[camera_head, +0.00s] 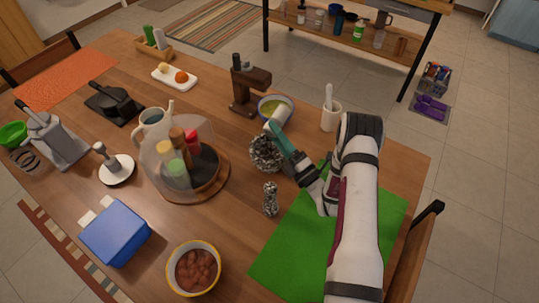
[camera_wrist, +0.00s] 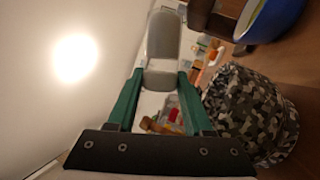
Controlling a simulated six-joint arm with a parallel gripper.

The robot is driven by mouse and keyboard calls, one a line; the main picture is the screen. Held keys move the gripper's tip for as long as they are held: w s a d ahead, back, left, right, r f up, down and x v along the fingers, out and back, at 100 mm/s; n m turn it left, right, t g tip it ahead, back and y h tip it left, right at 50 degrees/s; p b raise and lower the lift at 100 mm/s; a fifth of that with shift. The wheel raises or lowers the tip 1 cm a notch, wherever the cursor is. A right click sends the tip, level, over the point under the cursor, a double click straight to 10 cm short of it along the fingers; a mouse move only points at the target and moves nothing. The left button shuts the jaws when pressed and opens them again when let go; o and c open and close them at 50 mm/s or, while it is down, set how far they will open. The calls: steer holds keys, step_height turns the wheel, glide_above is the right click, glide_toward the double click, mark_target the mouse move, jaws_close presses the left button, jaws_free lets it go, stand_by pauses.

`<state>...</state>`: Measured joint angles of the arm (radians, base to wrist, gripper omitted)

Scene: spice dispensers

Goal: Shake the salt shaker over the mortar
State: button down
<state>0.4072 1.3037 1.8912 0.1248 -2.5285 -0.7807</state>
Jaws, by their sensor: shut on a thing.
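The salt shaker (camera_head: 277,119), pale with a grey end, is held tilted between the green fingers of my gripper (camera_head: 279,134). In the wrist view the salt shaker (camera_wrist: 163,35) sits between the fingertips of my gripper (camera_wrist: 158,78), with a see-through part below its grey end. The camouflage-patterned vessel that looks like the mortar (camera_head: 265,158) stands on the table just below my gripper. It also shows in the wrist view as the mortar (camera_wrist: 250,110), right of the fingers. The gripper and shaker hide part of its rim. Falling salt cannot be made out.
A bowl with green contents (camera_head: 287,104) and a brown stand (camera_head: 243,88) are close behind the shaker. A white cup (camera_head: 331,119) holds a stick at right. A camouflage-patterned upright piece (camera_head: 270,199) stands in front. The green mat (camera_head: 297,250) is mostly bare.

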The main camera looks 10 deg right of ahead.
steer(key=shift+r, duration=0.2)
